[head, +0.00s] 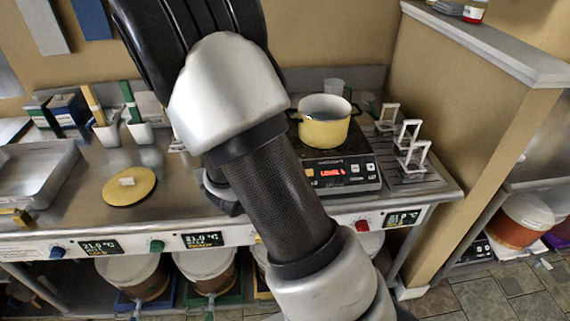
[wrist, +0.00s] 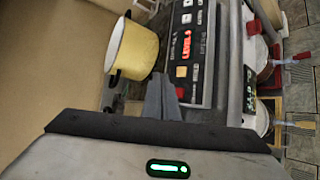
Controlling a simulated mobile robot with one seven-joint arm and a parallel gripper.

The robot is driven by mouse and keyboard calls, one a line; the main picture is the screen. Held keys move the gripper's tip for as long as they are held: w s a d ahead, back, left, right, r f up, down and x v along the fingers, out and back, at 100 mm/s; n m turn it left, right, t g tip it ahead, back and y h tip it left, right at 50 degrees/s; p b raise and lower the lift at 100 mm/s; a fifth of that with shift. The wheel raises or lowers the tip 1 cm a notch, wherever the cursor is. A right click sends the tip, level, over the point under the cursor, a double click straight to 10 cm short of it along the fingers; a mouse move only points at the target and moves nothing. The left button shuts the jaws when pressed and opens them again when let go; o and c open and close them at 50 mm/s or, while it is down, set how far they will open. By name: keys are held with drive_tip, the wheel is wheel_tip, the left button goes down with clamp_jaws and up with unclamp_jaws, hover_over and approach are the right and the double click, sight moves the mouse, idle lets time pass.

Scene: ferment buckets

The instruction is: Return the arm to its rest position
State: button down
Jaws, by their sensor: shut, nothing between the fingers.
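My arm (head: 280,195) reaches across the middle of the head view, over the front of the steel counter (head: 75,215). My gripper is mostly hidden behind it there. In the wrist view my gripper (wrist: 162,88) shows its fingers together with nothing between them. Past the fingers are the yellow pot (wrist: 136,48) and the hot plate (wrist: 190,50) with red digits, apart from the gripper as far as I can tell. In the head view the pot (head: 324,122) stands upright on the hot plate (head: 343,172), right of my arm.
A yellow round lid (head: 130,187) lies on the counter at left, near a metal tray (head: 40,170). Small white stands (head: 408,135) are at right. A wall end (head: 470,140) with a ledge bounds the right side. Buckets (head: 140,275) stand below the counter.

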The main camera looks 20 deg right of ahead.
drive_tip(key=shift+r, duration=0.1)
drive_tip(key=s+d+r+m+g+y+p, duration=0.1)
drive_tip(key=s+r+m+g+y+p, duration=0.3)
drive_tip(key=s+r+m, duration=0.65)
drive_tip(key=s+a+r+t+y+b, duration=0.1)
drive_tip(key=s+a+r+t+y, duration=0.1)
drive_tip(key=s+a+r+y, duration=0.5)
drive_tip(key=s+a+r, duration=0.3)
drive_tip(key=a, duration=0.3)
drive_tip(key=shift+s+a+r, duration=0.15)
drive_tip(key=shift+s+a, duration=0.2)
